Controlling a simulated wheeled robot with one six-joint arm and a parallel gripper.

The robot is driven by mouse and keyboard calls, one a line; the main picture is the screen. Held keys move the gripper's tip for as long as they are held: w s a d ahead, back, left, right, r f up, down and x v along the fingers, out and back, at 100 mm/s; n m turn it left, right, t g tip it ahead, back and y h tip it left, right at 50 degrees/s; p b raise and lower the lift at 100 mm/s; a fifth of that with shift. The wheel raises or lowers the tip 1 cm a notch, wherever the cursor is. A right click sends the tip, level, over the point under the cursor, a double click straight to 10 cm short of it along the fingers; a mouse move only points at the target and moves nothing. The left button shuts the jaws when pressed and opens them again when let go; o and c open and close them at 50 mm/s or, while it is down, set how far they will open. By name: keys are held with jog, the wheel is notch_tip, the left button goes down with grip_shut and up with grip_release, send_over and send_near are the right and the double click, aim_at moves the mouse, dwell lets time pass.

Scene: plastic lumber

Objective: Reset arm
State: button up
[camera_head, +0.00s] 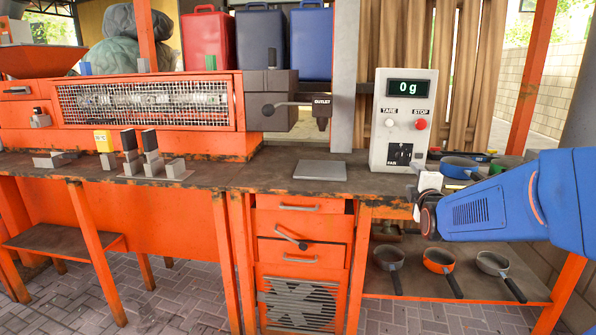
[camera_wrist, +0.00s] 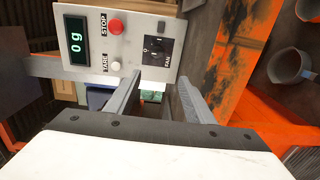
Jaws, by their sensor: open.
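My gripper (camera_wrist: 160,82) is open, with its two grey fingers apart and nothing held between them in the wrist view. In the head view my blue arm reaches in from the right edge, and my gripper (camera_head: 422,180) is at the right end of the workbench, just in front of the control box, partly hidden by the wrist. The grey control box (camera_head: 404,115) has a display reading 0 g, TARE and STOP buttons and a FAN knob. It also shows rotated in the wrist view (camera_wrist: 125,50), beyond the fingers.
The workbench (camera_head: 240,190) holds a grey plate (camera_head: 320,170) and grey blocks (camera_head: 150,165). A blue pan (camera_head: 460,166) stands at the right, close to my arm. Several pans, including an orange one (camera_head: 438,261), sit on the shelf below. An orange drawer unit (camera_head: 300,225) is under the bench.

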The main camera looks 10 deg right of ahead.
jog(key=s+a+f+m+g+y, duration=0.1)
jog(key=s+a+f+m+g, duration=0.3)
jog(key=s, duration=0.7)
jog(key=s+a+f+m+g+y, duration=0.2)
jog(key=s+a+f+m+g, duration=0.2)
jog(key=s, duration=0.8)
jog(key=s+a+f+m+g+y, duration=0.2)
jog(key=s+a+f+m+g, duration=0.2)
jog(key=s, duration=0.8)
jog(key=a+f+m, duration=0.2)
jog(key=a+f, duration=0.2)
jog(key=shift+s+a+m, duration=0.15)
jog(key=shift+a+m, duration=0.2)
jog(key=shift+m, duration=0.05)
